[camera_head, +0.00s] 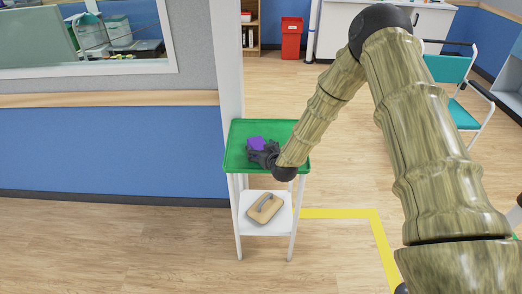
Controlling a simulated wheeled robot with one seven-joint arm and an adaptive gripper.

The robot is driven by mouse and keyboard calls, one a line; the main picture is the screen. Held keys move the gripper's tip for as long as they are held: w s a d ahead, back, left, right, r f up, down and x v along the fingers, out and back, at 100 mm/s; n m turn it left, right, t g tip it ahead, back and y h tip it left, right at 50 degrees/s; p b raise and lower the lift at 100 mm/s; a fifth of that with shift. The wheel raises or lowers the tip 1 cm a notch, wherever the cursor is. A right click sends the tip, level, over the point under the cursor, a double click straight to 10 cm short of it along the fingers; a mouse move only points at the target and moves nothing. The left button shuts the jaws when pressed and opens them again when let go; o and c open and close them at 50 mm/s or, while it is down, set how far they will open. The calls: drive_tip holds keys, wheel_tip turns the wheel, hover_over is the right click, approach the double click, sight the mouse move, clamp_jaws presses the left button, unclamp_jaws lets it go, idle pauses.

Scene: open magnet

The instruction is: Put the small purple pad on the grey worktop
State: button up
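The small purple pad (256,142) is on or just above the green top (236,160) of a small white stand. My dark gripper (263,155) is over the green top, right at the near side of the pad, and overlaps its lower edge in the picture. The fingers are small and dark, so I cannot tell whether they are open, shut or touching the pad. I cannot make out a grey worktop for sure.
A wooden block with a grey handle (265,207) lies on the stand's lower white shelf (281,221). A white post (229,60) rises behind the stand. A red bin (291,38) and a teal chair (452,70) stand farther back. Wooden floor (190,255) is open in front.

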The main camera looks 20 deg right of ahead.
drive_tip(key=shift+r, duration=0.1)
drive_tip(key=shift+r, duration=0.1)
drive_tip(key=shift+s, duration=0.4)
drive_tip(key=b+v, duration=0.2)
drive_tip(key=v, duration=0.9)
